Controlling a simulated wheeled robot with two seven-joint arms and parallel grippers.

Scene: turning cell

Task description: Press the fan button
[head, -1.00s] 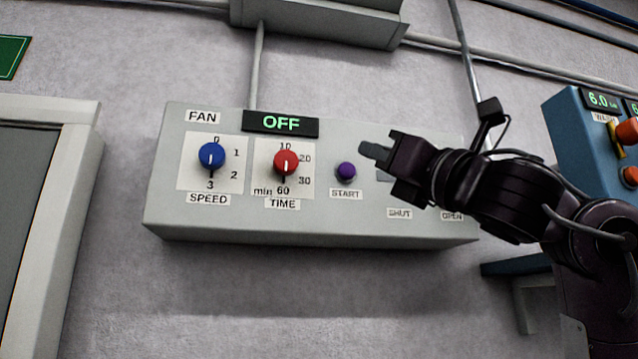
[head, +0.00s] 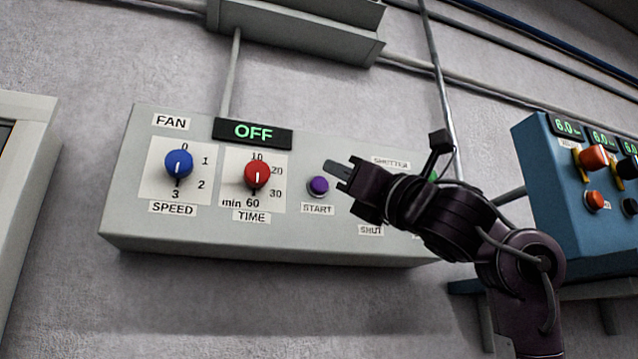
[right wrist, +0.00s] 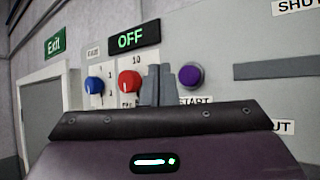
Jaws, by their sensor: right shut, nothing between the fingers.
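The fan panel (head: 200,235) is a pale grey box on the wall, and its display (head: 253,132) reads OFF. The purple START button (head: 318,186) sits right of the red TIME knob (head: 257,175) and the blue SPEED knob (head: 179,164). The button also shows in the right wrist view (right wrist: 191,77), just right of the fingers. My right gripper (head: 334,167) is shut and empty. Its tips appear just up and right of the button in the head view; I cannot tell the exact gap to the panel. My left gripper is not in view.
SHUTTER and SHUT labels (head: 370,230) are on the panel's right part, partly behind my right arm. A blue control box (head: 560,190) with red and orange controls (head: 594,158) is at the right. A grey duct (head: 300,30) and pipes run above. A pale frame (head: 30,170) stands at left.

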